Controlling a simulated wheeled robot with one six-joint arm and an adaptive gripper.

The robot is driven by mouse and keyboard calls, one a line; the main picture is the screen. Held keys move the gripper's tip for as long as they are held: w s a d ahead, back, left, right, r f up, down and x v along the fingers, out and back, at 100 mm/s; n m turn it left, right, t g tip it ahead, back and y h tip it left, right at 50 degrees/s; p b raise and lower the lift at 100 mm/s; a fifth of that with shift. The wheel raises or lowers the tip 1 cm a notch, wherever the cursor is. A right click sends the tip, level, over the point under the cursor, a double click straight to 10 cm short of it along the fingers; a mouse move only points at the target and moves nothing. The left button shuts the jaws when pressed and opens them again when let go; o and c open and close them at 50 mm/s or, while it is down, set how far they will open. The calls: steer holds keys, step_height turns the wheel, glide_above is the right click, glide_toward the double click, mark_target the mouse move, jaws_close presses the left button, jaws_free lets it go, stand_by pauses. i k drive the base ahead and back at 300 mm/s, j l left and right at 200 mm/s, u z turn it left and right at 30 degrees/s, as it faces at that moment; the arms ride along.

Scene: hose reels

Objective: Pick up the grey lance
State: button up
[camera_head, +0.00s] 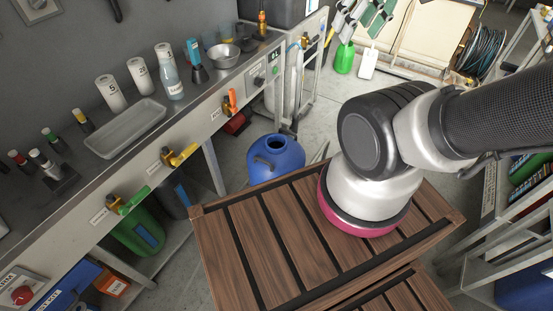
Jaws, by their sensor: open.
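I cannot make out a grey lance in the head view. Coloured fittings with brass parts sit along the front edge of the steel bench (222,85): an orange one (231,100), a yellow one (181,156) and a green one (133,201). My arm rises in the right half of the view and leaves the frame at the right, hiding part of the floor and shelving behind it. My gripper is outside the view.
A grey tray (125,128), white bottles (140,76) and a metal bowl (222,56) stand on the bench. A blue drum (276,160) stands on the floor. Coiled hose (486,52) is at the back right, shelving (520,215) at the right. Floor is clear mid-back.

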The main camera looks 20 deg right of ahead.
mark_target(300, 56)
steer(key=i+z, duration=0.2)
steer(key=z, duration=0.5)
